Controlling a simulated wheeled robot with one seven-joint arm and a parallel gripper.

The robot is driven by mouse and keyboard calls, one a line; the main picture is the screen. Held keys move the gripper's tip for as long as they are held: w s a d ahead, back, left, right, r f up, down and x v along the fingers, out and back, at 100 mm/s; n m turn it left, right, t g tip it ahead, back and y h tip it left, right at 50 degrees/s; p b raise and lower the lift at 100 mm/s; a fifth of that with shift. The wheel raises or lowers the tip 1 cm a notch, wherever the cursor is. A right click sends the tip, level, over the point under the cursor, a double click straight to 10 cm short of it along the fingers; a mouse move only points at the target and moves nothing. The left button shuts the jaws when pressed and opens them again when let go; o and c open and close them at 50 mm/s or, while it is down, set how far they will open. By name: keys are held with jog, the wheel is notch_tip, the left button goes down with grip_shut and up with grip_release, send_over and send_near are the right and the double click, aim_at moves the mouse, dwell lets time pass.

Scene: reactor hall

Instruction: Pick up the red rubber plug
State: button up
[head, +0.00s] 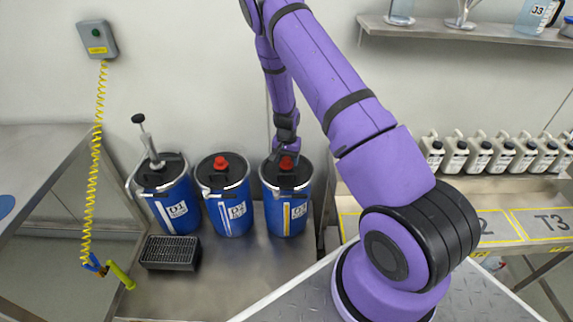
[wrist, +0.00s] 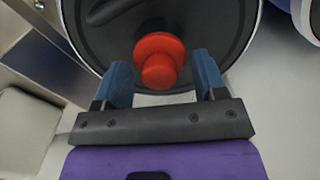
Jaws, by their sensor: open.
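A red rubber plug (head: 287,162) sits in the black lid of the right-hand blue drum (head: 284,212). In the wrist view the plug (wrist: 159,62) lies between and slightly beyond the fingertips of my open gripper (wrist: 160,80). The two blue fingers stand apart on either side of it, with a gap on each side. In the head view my gripper (head: 287,150) is directly over that drum and partly hides the lid. A second red plug (head: 221,163) sits in the lid of the middle blue drum (head: 228,208).
The left drum (head: 174,204) carries a hand pump (head: 148,142) rising above its lid. A black grated tray (head: 170,252) lies in front of it. A yellow coiled hose (head: 97,160) hangs at left. Several white jugs (head: 455,152) line the right bench.

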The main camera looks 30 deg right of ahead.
jog(key=shift+f, duration=0.25)
jog(key=c, duration=0.6)
jog(key=shift+r, duration=0.15)
